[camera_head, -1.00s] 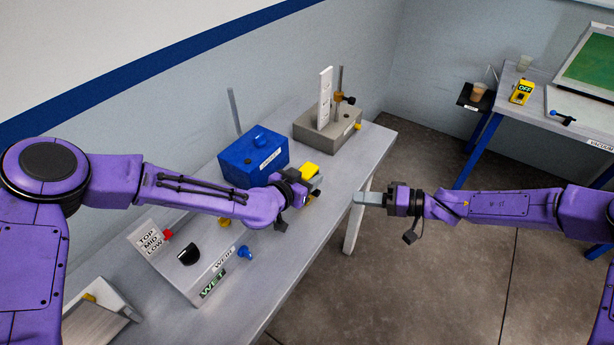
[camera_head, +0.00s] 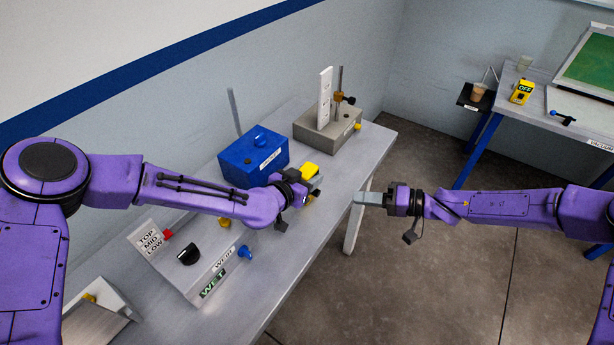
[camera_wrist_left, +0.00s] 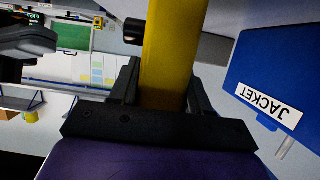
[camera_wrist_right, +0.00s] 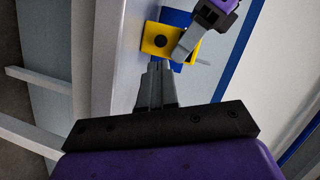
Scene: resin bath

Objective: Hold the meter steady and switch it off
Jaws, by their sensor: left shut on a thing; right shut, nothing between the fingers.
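The yellow meter (camera_head: 309,169) is held by my left gripper (camera_head: 308,188) above the long bench, beside the blue box. In the left wrist view the yellow body (camera_wrist_left: 168,65) runs between the two fingers, with a black knob (camera_wrist_left: 134,31) at its side. In the right wrist view the meter's yellow face (camera_wrist_right: 155,33) and round black knob (camera_wrist_right: 159,41) show. Its display cannot be read in these views. My right gripper (camera_head: 362,198) is shut and empty, off the bench's right edge and apart from the meter. Its closed fingers also show in the right wrist view (camera_wrist_right: 157,85).
A blue box labelled JACKET (camera_head: 252,158) and a grey stand (camera_head: 327,130) are on the bench. A grey panel (camera_head: 205,268) with a black knob and a lit WET sign is nearer. A yellow device reading OFF (camera_head: 521,92) sits on the far table. Open floor lies right of the bench.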

